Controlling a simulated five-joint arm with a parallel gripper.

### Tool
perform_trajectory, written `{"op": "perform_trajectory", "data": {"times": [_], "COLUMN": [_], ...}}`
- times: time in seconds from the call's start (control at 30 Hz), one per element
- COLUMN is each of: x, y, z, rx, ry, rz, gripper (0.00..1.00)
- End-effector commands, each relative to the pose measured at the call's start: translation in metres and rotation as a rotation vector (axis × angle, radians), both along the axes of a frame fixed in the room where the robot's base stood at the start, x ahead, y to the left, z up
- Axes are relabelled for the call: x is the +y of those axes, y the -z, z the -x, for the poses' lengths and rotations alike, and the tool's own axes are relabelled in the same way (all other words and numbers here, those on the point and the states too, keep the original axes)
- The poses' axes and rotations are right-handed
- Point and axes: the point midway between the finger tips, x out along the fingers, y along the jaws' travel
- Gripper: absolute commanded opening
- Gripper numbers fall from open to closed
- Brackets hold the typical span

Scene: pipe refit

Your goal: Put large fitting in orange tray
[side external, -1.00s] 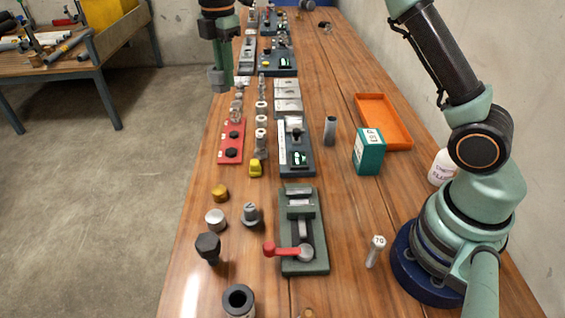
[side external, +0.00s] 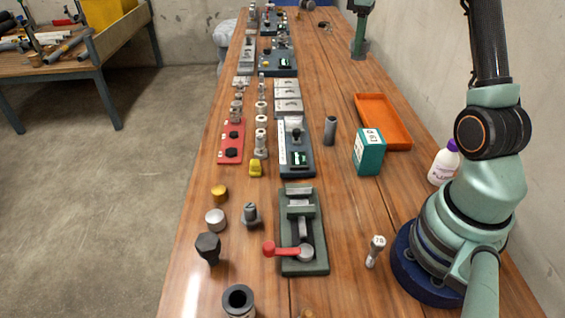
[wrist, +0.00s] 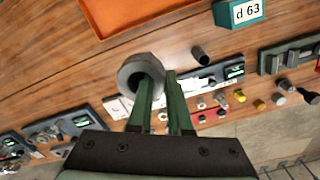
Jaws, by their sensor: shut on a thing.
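A large grey metal fitting (wrist: 140,72), a thick ring with a hexagonal outside, is at my gripper (wrist: 163,76) in the wrist view. My gripper is shut on it and holds it above the table. In the side external view my gripper (side external: 360,47) is at the top right, beyond the far end of the orange tray, and the fitting cannot be made out there. The empty orange tray (side external: 382,120) lies on the right of the table. In the wrist view part of the tray (wrist: 135,14) shows at the top, beyond the fitting.
A teal box (side external: 369,155) and a dark upright cylinder (side external: 330,130) stand beside the tray. A white bottle (side external: 443,163) stands near my base. A vise (side external: 302,235) and several loose parts fill the near left. The table beyond the tray has free room.

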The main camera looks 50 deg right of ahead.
Motion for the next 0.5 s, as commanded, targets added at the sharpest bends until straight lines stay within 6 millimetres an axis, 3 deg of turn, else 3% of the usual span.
{"op": "perform_trajectory", "data": {"times": [0.03,0.2,0.37,0.5], "x": [-0.017,-0.051,-0.063,-0.064], "y": [0.000,0.002,0.005,0.026], "z": [0.016,0.054,0.070,0.073], "rx": [0.000,0.000,0.001,0.005], "ry": [0.078,0.256,0.331,0.343], "rz": [0.000,0.000,-0.001,-0.003], "gripper": [0.00,0.00,0.00,0.00]}}
